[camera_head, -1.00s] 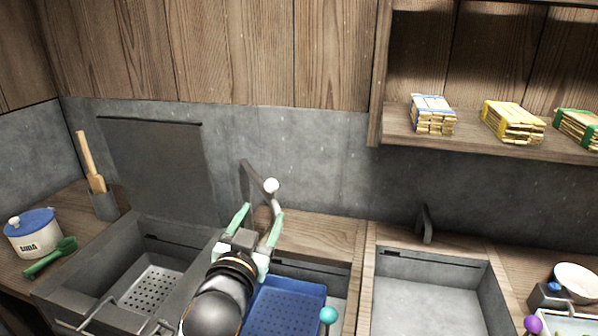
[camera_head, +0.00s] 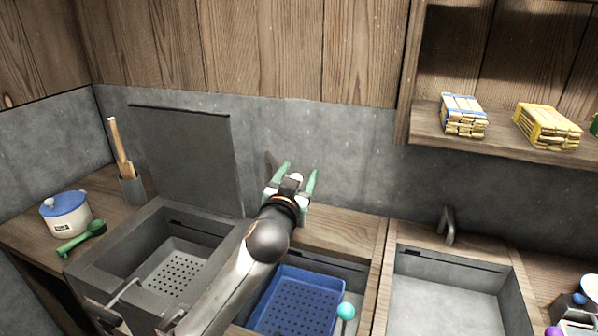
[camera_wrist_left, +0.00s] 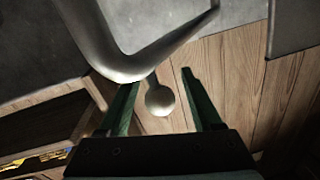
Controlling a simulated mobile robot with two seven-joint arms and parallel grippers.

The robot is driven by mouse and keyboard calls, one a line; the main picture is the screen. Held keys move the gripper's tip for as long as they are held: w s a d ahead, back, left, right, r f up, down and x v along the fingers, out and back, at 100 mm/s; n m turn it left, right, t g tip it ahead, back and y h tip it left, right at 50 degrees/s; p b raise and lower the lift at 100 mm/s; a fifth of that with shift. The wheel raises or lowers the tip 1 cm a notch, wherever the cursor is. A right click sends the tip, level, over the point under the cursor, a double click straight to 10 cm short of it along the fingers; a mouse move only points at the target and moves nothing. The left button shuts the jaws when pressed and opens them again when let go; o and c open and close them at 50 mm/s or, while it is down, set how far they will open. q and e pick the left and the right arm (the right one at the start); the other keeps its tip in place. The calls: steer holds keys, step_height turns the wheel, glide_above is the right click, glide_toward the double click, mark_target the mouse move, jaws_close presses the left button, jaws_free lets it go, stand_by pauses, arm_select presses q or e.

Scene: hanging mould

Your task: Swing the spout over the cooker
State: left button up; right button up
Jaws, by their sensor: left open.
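The grey spout (camera_wrist_left: 135,62) is a bent tube with a pale ball (camera_wrist_left: 160,100) at its end. In the head view the ball (camera_head: 297,178) shows at my left gripper (camera_head: 299,171), while most of the tube is hidden or dim against the wall. My left gripper is open, its green fingers on either side of the ball in the left wrist view (camera_wrist_left: 160,84); contact cannot be told. The cooker appears to be the grey box (camera_head: 113,235) with a raised lid (camera_head: 185,155) and a perforated insert, left of the spout. My right gripper is not in view.
A blue perforated basket (camera_head: 262,312) sits in the middle basin, near a turquoise ball (camera_head: 346,310). A second tap (camera_head: 447,225) stands behind the right basin (camera_head: 440,295). A lidded pot (camera_head: 66,215) and green scoop (camera_head: 80,237) are at left.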

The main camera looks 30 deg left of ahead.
arm_select(q)
steer(key=shift+w, duration=0.2)
jaws_close()
stand_by(0.5)
stand_by(0.9)
